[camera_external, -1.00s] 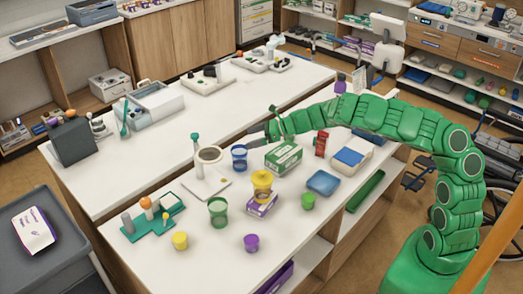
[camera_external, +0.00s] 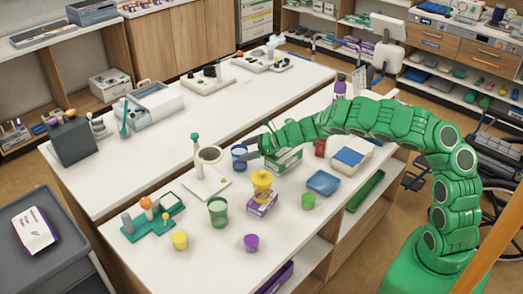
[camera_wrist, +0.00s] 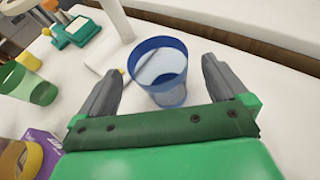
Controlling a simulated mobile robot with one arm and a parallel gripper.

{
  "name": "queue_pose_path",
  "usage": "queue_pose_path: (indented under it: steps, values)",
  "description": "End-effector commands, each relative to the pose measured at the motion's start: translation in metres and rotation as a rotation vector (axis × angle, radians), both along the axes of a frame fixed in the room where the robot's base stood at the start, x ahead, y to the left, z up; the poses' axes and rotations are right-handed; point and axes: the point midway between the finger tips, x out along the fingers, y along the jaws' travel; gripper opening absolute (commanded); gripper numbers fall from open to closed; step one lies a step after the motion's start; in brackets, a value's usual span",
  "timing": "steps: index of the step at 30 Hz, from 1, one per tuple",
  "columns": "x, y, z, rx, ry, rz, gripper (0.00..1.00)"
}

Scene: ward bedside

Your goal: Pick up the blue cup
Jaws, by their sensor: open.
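In the wrist view the translucent blue cup (camera_wrist: 158,72) is between and slightly ahead of the two grey fingers. My gripper (camera_wrist: 161,82) is open, with a finger on each side of the cup; whether either touches it is not clear.
A green cup (camera_external: 218,212), a yellow cup (camera_external: 262,181) on a purple box (camera_external: 262,205), and a purple cup (camera_external: 251,242) stand nearer the front.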

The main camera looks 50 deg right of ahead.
Motion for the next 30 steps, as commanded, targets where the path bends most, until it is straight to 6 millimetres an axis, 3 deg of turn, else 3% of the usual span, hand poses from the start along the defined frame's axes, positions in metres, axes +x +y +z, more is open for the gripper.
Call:
queue_pose_path:
  steps: [18, 28, 30]
  values:
    - [0.031, 0.031, -0.015, 0.004, -0.001, 0.003, 1.0]
    - [0.034, 0.033, -0.017, 0.001, 0.0, 0.002, 1.0]
    - [0.034, 0.033, -0.017, 0.001, 0.0, 0.002, 0.89]
